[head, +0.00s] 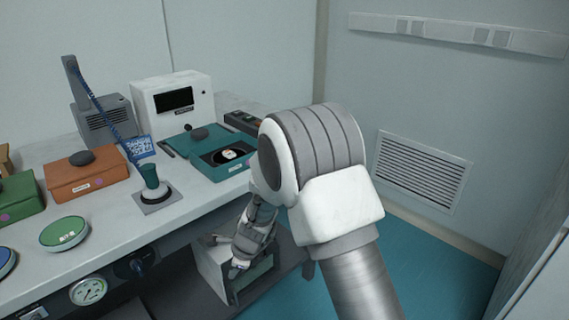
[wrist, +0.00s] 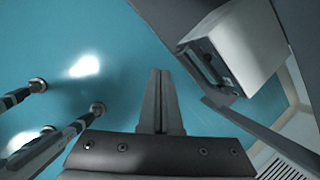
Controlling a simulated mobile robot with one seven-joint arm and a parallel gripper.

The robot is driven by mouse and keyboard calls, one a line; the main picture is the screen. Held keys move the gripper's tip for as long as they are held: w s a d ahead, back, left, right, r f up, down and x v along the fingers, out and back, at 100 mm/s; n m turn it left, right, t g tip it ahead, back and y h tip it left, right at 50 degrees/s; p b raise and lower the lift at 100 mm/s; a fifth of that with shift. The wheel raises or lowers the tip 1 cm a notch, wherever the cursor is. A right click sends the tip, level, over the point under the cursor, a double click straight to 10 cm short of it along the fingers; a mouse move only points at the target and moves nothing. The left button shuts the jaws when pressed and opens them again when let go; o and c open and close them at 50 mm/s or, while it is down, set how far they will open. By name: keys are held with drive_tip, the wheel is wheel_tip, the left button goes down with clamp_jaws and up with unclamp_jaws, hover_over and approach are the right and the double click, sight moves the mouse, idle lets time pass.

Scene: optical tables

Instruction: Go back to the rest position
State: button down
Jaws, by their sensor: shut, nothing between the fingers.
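My gripper (head: 238,266) hangs low in the head view, in front of the table's front edge and near a white box on the lower shelf. In the wrist view my gripper (wrist: 161,75) points down over the blue-green floor, its two fingers together with nothing between them. My arm fills the middle of the head view, with its elbow raised. It hides part of the table's right end.
The white box (head: 212,268) also shows in the wrist view (wrist: 245,45). Floor (head: 440,268) is clear at right.

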drive_tip(key=s+d+r+n, duration=0.2)
drive_tip(key=d+r+n, duration=0.15)
drive_tip(key=r, duration=0.35)
drive_tip(key=s+d+r+n+t, duration=0.1)
drive_tip(key=s+d+r+n, duration=0.2)
drive_tip(key=r, duration=0.4)
drive_tip(key=s+d+r+n, duration=0.1)
drive_tip(key=d+r+n, duration=0.2)
drive_tip(key=d+r, duration=0.3)
drive_tip(key=s+d+r+n+t+h, duration=0.1)
drive_tip(key=s+d+r+n+h, duration=0.1)
drive_tip(key=s+d+r+n, duration=0.5)
drive_tip(key=s+d+r+n+t+h, duration=0.2)
drive_tip(key=s+d, duration=0.6)
drive_tip(key=s, duration=0.3)
wheel_tip(320, 180, up, 18)
drive_tip(key=p, duration=1.8)
drive_tip(key=shift+w+r+g, duration=0.15)
drive_tip(key=shift+r+g, duration=0.05)
drive_tip(key=shift+g, duration=0.1)
